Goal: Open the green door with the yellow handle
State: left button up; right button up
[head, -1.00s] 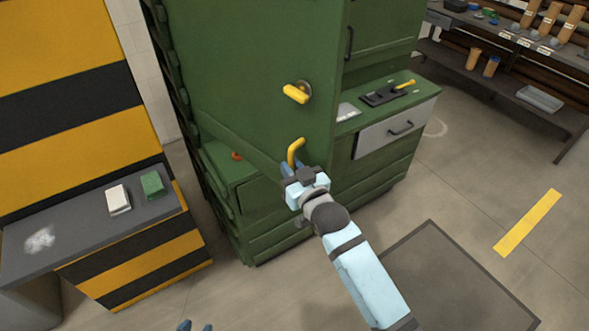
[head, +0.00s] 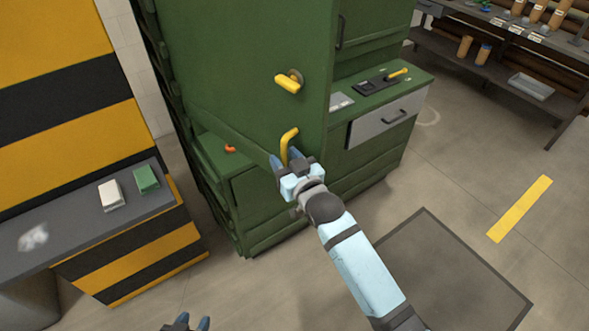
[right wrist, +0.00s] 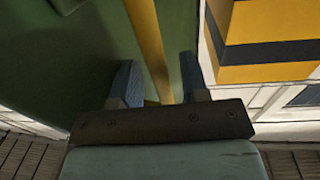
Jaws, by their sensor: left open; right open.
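The green door (head: 235,60) fills the upper middle of the head view. Its yellow handle (head: 289,138) is a bent bar low on the door, below a yellow latch (head: 288,83). My right gripper (head: 283,160) is at the handle's lower part, open. In the right wrist view the yellow bar (right wrist: 148,40) runs between the two apart fingers (right wrist: 158,82); contact cannot be told. Whether the door stands ajar is unclear. My left gripper (head: 190,323) is open at the bottom edge, far from the door, and only partly in view.
A grey-topped bench (head: 75,215) with a white block (head: 111,195) and a green block (head: 146,180) stands left. A grey drawer (head: 388,120) is right of the door. Shelving (head: 500,75) stands at the far right. The floor at front right is clear.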

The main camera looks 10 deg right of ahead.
jog(key=b+v, duration=0.2)
jog(key=v, duration=1.1)
jog(key=shift+s, duration=0.25)
jog(key=shift+d, duration=0.1)
jog(key=s+d+f+g+h, duration=0.1)
jog(key=s+d+f, duration=0.2)
jog(key=s+f, duration=0.2)
jog(key=s+d+f+m+g+h, duration=0.1)
jog(key=s+d+f, duration=0.3)
jog(key=f, duration=0.6)
jog(key=s+d+f+g+h, duration=0.2)
jog(key=s+d+f+g, duration=0.1)
jog(key=s+f, duration=0.3)
notch_tip(320, 180, down, 3)
jog(key=shift+s+d+r+m, duration=0.2)
jog(key=shift+s+r+m, duration=0.05)
jog(key=shift+s+m, duration=0.15)
jog(key=shift+w, duration=0.1)
